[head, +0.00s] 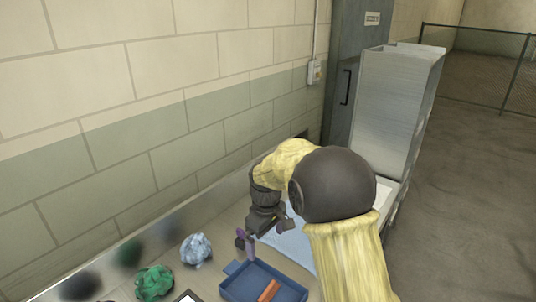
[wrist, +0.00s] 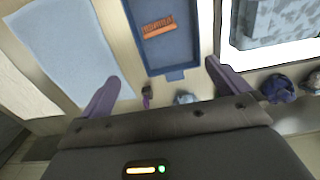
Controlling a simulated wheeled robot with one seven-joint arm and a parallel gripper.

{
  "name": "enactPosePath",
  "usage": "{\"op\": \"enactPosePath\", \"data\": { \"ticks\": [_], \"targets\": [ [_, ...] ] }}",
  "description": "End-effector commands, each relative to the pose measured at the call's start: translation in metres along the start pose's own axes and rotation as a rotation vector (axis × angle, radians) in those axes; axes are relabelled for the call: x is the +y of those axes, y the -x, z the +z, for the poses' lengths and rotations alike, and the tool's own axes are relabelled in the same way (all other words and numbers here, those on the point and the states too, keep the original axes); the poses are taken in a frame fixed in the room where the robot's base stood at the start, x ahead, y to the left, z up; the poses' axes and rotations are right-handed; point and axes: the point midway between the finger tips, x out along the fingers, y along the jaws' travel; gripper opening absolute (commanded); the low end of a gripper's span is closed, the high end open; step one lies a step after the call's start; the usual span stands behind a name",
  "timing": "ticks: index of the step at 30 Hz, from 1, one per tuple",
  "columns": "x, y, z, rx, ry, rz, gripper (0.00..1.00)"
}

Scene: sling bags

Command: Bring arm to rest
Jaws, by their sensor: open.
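My gripper (head: 270,238) hangs over the worktop near the back wall, with its purple fingers apart. In the wrist view the open fingers (wrist: 162,70) have nothing between their tips. My arm is bent and hides part of the worktop in the head view. A blue tray (head: 233,291) lies on the worktop in front of my gripper, with an orange item (head: 268,290) in it. The wrist view shows the tray (wrist: 178,62) and the ribbed orange item (wrist: 158,27) beyond the fingers.
A pale blue sheet (wrist: 65,65) lies beside the tray. Crumpled light blue (head: 196,249) and green (head: 153,282) bundles lie along the back of the worktop. A grey metal cabinet (head: 390,105) stands at the right end. Floor (head: 475,190) is open at right.

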Motion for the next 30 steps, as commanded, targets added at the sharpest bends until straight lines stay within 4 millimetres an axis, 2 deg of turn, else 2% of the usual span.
{"op": "enactPosePath", "data": {
  "ticks": [5, 11, 18, 21, 25, 30],
  "targets": [
    [0.005, 0.005, 0.036, 0.026, -0.124, 0.015, 1.0],
    [0.002, 0.009, 0.105, 0.082, -0.372, 0.045, 1.0],
    [-0.021, 0.006, 0.189, 0.155, -0.67, 0.08, 1.0],
    [-0.034, 0.003, 0.218, 0.185, -0.781, 0.093, 1.0],
    [-0.047, -0.001, 0.241, 0.209, -0.87, 0.103, 1.0],
    [-0.05, -0.002, 0.246, 0.215, -0.894, 0.104, 1.0]
  ]
}}
